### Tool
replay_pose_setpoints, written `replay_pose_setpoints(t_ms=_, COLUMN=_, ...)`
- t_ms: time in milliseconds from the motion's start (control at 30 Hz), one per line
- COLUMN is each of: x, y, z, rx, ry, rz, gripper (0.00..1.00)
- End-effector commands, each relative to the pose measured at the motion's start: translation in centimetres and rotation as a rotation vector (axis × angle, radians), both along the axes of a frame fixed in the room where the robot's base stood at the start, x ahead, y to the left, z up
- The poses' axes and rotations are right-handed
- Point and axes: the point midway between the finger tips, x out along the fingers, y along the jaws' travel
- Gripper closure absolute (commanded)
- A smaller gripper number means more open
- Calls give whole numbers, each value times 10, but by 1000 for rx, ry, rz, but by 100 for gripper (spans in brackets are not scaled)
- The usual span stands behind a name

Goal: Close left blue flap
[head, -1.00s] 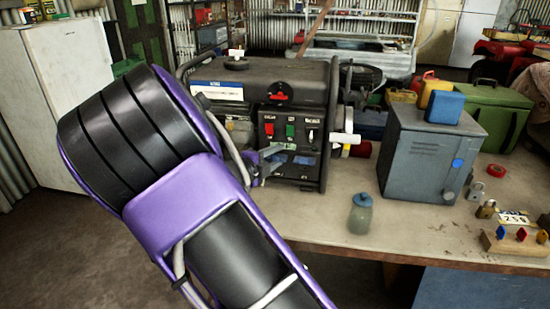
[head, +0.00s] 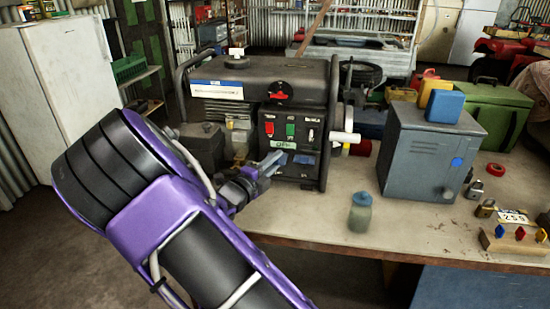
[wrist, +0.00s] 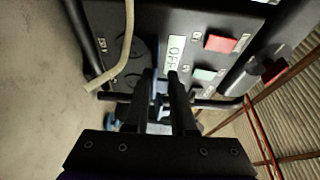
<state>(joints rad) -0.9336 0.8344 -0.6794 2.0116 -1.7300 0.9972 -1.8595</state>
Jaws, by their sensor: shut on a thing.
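The generator (head: 262,82) stands on the workbench, its dark front panel facing me. The panel carries a red switch, a green switch and an OFF label, with blue flaps low on it. The right blue flap (head: 304,159) shows in the head view. My gripper (head: 274,163) is at the lower left of the panel and mostly covers the left blue flap there. In the wrist view my gripper (wrist: 160,82) has its two dark fingers close together below the OFF label, shut on the left blue flap (wrist: 160,86), a narrow blue strip between them. The flap's angle is hard to tell.
A grey metal box (head: 425,155) with a blue can (head: 444,107) on top stands right of the generator. A small jar (head: 360,212) stands on the workbench (head: 310,215) at the front. Padlocks and a key block lie farther right. The bench between the panel and the jar is clear.

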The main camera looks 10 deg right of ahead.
Motion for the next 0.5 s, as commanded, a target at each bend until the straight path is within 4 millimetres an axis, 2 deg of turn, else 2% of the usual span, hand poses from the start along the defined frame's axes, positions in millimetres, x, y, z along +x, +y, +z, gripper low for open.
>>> replay_pose_setpoints(t_ms=500, x=1, y=1, z=-17, rx=-135, ry=-321, rz=2, gripper=100)
